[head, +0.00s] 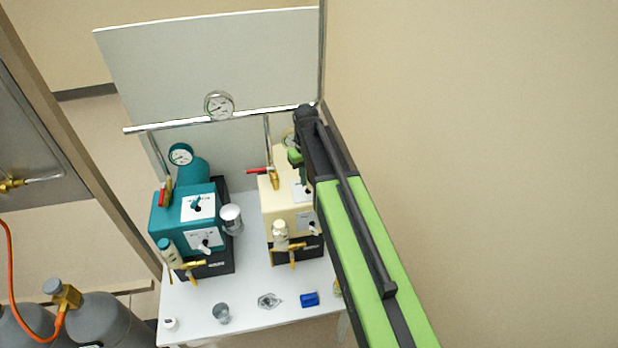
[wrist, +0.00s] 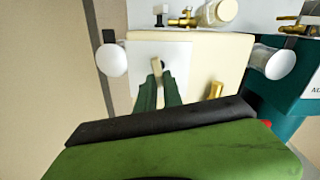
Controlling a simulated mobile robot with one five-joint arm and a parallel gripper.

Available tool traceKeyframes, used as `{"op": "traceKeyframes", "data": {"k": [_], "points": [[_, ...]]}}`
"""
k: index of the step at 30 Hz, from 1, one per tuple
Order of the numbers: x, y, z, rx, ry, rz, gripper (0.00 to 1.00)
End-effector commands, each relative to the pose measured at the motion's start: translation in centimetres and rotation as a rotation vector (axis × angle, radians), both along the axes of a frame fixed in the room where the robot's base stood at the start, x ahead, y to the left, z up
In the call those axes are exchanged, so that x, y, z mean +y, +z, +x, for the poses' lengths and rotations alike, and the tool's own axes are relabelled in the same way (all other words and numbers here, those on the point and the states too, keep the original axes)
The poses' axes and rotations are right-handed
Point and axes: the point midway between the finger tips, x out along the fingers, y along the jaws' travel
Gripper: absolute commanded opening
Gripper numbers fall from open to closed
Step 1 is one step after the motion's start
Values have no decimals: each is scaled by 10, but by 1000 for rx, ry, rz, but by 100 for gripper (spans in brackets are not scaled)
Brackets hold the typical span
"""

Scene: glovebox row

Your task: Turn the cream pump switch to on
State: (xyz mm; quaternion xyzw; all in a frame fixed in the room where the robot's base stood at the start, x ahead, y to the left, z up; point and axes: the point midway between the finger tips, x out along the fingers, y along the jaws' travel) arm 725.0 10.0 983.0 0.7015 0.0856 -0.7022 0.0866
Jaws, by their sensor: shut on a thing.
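The cream pump (head: 279,208) stands on the white table, right of the teal pump. It also fills the middle of the wrist view (wrist: 205,65). My gripper (head: 299,165) reaches over its top from the right. In the wrist view, my dark green fingers (wrist: 160,82) are shut on a small tan switch lever (wrist: 156,68). The lever rises from a white plate (wrist: 145,50) on the pump's top. Its lower part is hidden between the fingers, and the plate's labels cannot be read. A second white plate (head: 308,222) with a lever is on the pump's front.
The teal pump (head: 168,212) stands close on the left. A metal rail with a gauge (head: 219,105) runs behind the pumps. A red-handled brass valve (head: 273,177) is beside my gripper. A metal cup (head: 221,312) and a blue block (head: 310,299) lie along the table's front.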

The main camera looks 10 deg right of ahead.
Motion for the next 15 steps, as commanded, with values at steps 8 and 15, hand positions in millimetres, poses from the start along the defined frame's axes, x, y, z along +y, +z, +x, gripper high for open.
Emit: {"op": "traceKeyframes", "data": {"k": [8, 15], "points": [[-2, 0, 2, -4, -159, 0, 0], [-3, 0, 2, -5, -230, 1, 0]]}}
